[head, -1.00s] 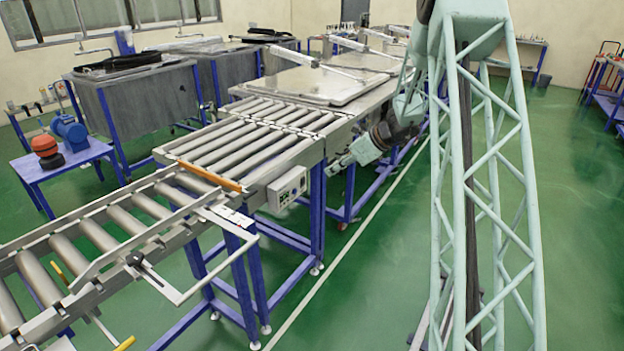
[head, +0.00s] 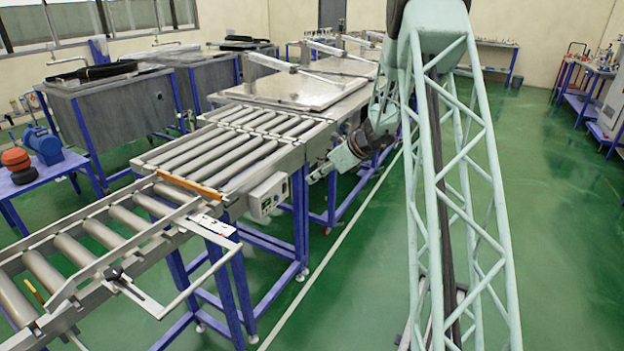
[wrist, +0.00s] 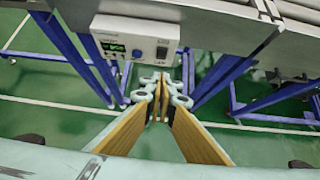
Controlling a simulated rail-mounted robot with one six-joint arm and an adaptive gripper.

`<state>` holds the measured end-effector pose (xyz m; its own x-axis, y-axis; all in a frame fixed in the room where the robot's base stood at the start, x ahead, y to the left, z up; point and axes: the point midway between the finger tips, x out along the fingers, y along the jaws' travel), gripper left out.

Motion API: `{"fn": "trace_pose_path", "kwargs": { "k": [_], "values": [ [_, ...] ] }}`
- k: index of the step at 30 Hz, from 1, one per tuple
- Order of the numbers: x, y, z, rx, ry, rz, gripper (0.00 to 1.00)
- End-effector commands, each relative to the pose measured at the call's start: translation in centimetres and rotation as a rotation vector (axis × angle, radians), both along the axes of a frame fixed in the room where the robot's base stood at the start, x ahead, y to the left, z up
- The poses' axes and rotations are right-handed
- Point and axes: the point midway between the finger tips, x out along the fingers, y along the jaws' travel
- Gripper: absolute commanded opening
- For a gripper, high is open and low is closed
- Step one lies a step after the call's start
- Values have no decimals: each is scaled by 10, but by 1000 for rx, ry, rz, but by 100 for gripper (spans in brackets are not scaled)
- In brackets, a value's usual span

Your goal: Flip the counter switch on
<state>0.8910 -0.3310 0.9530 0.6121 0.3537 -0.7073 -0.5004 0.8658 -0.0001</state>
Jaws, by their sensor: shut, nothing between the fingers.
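The counter box (wrist: 148,30) is a pale control box on the conveyor's side, in the upper middle of the wrist view. I cannot tell the switch's position. In the head view the counter box (head: 268,195) hangs below the roller frame. My gripper (wrist: 161,84) is shut and empty, its tips in the picture just below the box and seemingly apart from it. In the head view my gripper (head: 316,174) is right of the box.
The roller conveyor (head: 215,150) runs along the box's upper side. Blue legs (wrist: 72,55) flank the space under the box. A measuring stop (head: 190,285) juts out at front. Green floor (head: 340,280) is open to the right.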

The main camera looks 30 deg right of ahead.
Motion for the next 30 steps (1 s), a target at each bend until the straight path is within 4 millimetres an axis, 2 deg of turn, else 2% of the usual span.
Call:
{"fn": "trace_pose_path", "kwargs": {
  "k": [19, 30],
  "values": [
    [50, 30, -61, 0, 1, 2, 0],
    [81, 47, -59, -1, -2, 1, 0]
  ]
}}
